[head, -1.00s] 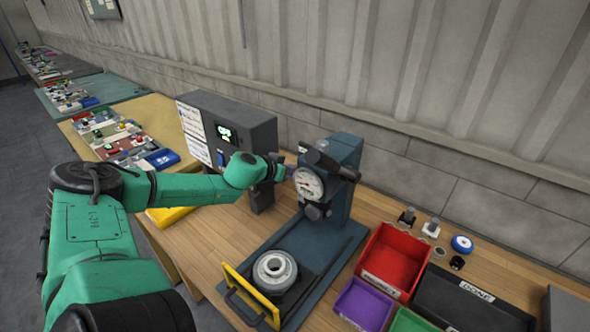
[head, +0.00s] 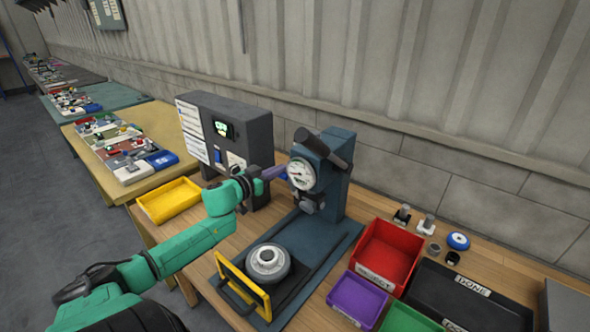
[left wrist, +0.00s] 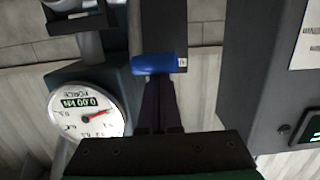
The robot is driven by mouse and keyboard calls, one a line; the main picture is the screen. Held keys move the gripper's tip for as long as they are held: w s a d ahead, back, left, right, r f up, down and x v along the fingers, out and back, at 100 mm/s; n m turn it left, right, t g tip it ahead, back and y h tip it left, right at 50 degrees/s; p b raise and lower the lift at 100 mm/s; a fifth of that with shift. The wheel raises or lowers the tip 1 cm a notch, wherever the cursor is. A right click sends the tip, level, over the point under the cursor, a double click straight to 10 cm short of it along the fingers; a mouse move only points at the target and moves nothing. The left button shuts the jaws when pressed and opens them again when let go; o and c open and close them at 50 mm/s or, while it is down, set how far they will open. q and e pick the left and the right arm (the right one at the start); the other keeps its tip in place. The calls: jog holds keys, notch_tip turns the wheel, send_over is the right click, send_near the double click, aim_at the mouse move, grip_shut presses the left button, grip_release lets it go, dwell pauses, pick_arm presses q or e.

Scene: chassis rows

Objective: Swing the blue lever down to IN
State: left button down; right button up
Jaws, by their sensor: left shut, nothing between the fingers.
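The blue lever's handle (left wrist: 160,64) shows in the left wrist view as a short blue cylinder with a pale label at one end. It sits against a dark grey block. In the head view I cannot make the lever out clearly behind my left gripper (head: 279,171). My left gripper is shut and empty, between the grey control box and the press. In the left wrist view its dark fingers (left wrist: 158,88) reach up to the blue handle, their tips at its edge. I cannot tell whether they touch. An IN mark is not readable. My right gripper is not in view.
A press (head: 338,185) with a round dial (head: 301,174) stands close right of my gripper. The grey control box (head: 250,135) with a green display is at its left. A yellow tray (head: 168,201), a red bin (head: 388,252), a purple bin (head: 357,300) and a black tray (head: 455,300) surround the press.

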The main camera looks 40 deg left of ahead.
pick_arm(q)
jog(key=s+f+t, duration=0.1)
jog(key=s, duration=0.1)
jog(key=s+f+t, duration=0.1)
jog(key=s+f, duration=0.1)
jog(key=shift+d, duration=0.15)
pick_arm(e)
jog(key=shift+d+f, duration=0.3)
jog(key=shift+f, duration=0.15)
pick_arm(q)
jog(key=shift+f, duration=0.1)
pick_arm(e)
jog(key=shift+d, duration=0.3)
